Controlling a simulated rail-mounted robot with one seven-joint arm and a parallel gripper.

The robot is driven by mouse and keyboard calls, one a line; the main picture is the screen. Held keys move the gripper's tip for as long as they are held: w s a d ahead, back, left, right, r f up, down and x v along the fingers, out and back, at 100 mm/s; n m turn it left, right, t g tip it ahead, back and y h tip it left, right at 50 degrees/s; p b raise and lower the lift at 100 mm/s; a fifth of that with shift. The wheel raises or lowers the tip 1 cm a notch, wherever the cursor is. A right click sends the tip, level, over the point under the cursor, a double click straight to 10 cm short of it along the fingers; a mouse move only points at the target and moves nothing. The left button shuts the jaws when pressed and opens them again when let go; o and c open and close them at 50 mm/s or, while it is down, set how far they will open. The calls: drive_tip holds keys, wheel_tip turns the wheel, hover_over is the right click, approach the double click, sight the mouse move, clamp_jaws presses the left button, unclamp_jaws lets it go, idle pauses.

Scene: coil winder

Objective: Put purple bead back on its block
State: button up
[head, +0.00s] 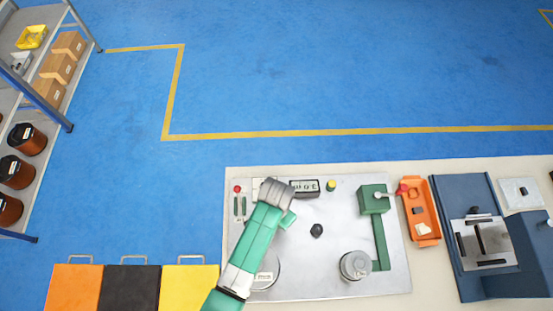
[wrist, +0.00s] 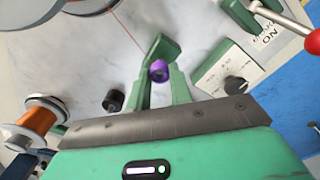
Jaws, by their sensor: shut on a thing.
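The purple bead (wrist: 159,72) shows in the wrist view between the tips of my gripper's two green fingers. My gripper (wrist: 161,80) is shut on it. A green block (wrist: 164,48) stands just beyond the bead; I cannot tell whether the bead touches it. A thin copper-coloured wire (wrist: 128,32) runs across the plate towards the block and the bead. In the head view my arm reaches over the left part of the grey machine plate (head: 330,285), and the bead is hidden there.
In the wrist view a black knob (wrist: 113,100) and a copper spool (wrist: 36,122) are left of the fingers. A dial box (wrist: 226,70) and red-knobbed lever (wrist: 290,20) are right. The head view shows a metal cylinder (head: 355,264) and orange tray (head: 420,205).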

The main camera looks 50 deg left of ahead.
drive_tip(key=shift+f, duration=0.2)
drive_tip(key=shift+f+b, duration=0.65)
drive_tip(key=shift+f, duration=0.25)
drive_tip(key=o, duration=1)
wheel_tip(320, 180, up, 8)
drive_tip(key=shift+f+p, duration=0.1)
drive_tip(key=shift+p, duration=0.5)
